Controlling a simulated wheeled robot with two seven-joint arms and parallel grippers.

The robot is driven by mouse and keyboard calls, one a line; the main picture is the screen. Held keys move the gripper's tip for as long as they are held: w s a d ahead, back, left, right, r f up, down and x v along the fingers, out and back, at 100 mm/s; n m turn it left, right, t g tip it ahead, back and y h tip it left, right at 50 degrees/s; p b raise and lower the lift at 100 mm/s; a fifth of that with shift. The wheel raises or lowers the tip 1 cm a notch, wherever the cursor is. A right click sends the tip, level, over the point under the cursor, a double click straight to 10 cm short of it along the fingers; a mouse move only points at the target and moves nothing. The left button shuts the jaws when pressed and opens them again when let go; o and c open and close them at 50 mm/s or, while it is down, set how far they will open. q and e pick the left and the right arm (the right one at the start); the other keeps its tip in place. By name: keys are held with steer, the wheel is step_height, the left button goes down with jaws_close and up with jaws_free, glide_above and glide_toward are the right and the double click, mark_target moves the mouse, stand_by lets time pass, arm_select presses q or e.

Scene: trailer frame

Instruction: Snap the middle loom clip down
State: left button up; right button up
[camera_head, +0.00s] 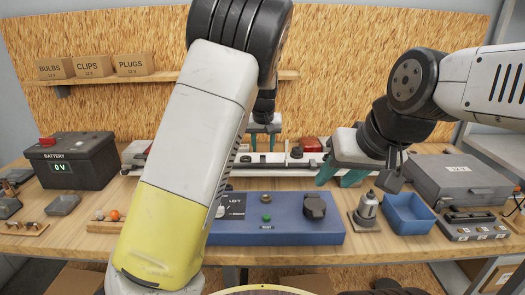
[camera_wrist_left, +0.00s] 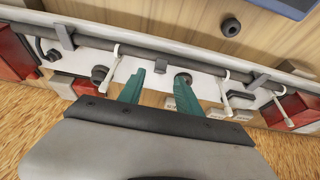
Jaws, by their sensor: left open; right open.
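A dark loom tube (camera_wrist_left: 200,66) runs along the pale trailer frame (camera_wrist_left: 292,68). Several small dark grey clips sit along it. The middle grey clip (camera_wrist_left: 161,63) is just beyond my left fingertips, roughly between them; I cannot tell whether it is snapped down. White straps with hanging tails (camera_wrist_left: 225,90) loop the tube. My left gripper (camera_wrist_left: 160,80) is open and empty at the frame; it also shows in the head view (camera_head: 264,140), partly behind my arm. My right gripper (camera_head: 341,180) is open and empty, in front of the frame's right part.
A blue panel box (camera_head: 275,228) lies in front of the frame. A battery (camera_head: 72,160) stands at left; a blue bin (camera_head: 408,213) and a grey case (camera_head: 455,178) at right. Red lamps (camera_wrist_left: 294,108) sit at the frame's ends. My left arm hides much of the bench's middle-left.

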mark_target(263, 163)
arm_select(q)
steer(key=shift+x, duration=1.6)
jaws_close()
steer(key=shift+s, duration=0.15)
